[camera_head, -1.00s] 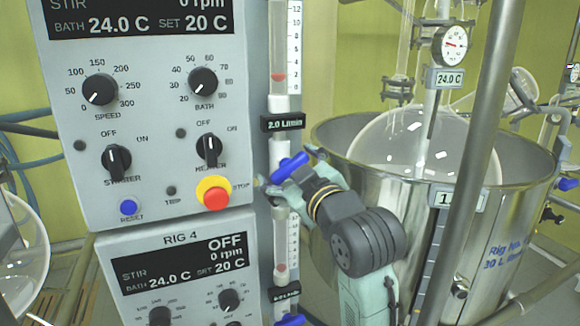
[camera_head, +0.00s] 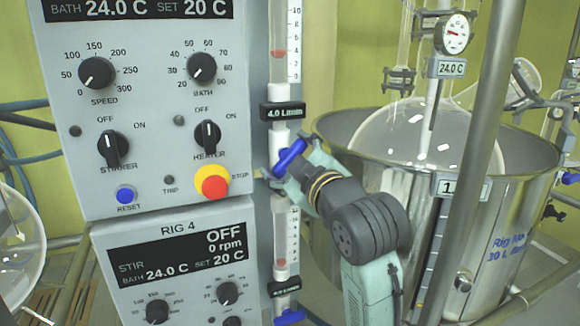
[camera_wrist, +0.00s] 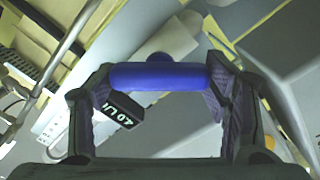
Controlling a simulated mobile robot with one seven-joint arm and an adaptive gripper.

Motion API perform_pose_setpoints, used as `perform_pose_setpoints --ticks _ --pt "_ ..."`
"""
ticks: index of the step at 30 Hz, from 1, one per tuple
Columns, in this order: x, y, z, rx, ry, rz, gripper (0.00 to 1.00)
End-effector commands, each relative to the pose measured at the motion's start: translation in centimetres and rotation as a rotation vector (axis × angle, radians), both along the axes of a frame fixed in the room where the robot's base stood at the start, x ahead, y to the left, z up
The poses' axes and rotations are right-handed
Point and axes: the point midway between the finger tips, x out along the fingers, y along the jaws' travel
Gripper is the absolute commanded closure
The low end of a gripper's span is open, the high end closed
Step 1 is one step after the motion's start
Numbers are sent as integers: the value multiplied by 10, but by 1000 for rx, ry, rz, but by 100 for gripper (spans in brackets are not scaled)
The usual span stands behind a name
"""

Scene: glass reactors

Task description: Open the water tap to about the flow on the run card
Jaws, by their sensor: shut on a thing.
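The blue water tap handle (camera_head: 290,157) sits below the upper flow tube (camera_head: 279,60), beside the control panel. My gripper (camera_head: 287,172) is shut on it; the wrist view shows the blue bar (camera_wrist: 160,77) between my two fingers. The handle is tilted, its upper end to the right. The black flow display (camera_head: 283,112) above it reads 4.0 L/min. The red float (camera_head: 279,54) stands partway up the upper tube. A run card cannot be made out.
The upper control panel (camera_head: 145,140), with its red stop button (camera_head: 214,187), is close on the left. A steel bath (camera_head: 345,130) holding a glass vessel and a metal post (camera_head: 478,150) are on the right. A second blue tap (camera_head: 289,316) is below.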

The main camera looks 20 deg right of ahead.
Motion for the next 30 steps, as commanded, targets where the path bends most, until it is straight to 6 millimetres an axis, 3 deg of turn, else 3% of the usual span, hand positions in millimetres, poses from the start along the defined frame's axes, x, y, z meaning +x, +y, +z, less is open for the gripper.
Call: perform_pose_setpoints --ticks 8,9,13,23,30 --pt "0 0 0 -18 1 0 58" --pt "0 0 0 -18 1 0 30" --pt "0 0 0 -17 1 0 22" --pt "-2 0 0 -16 1 0 22" --pt "-36 -2 1 -17 -2 -3 22"
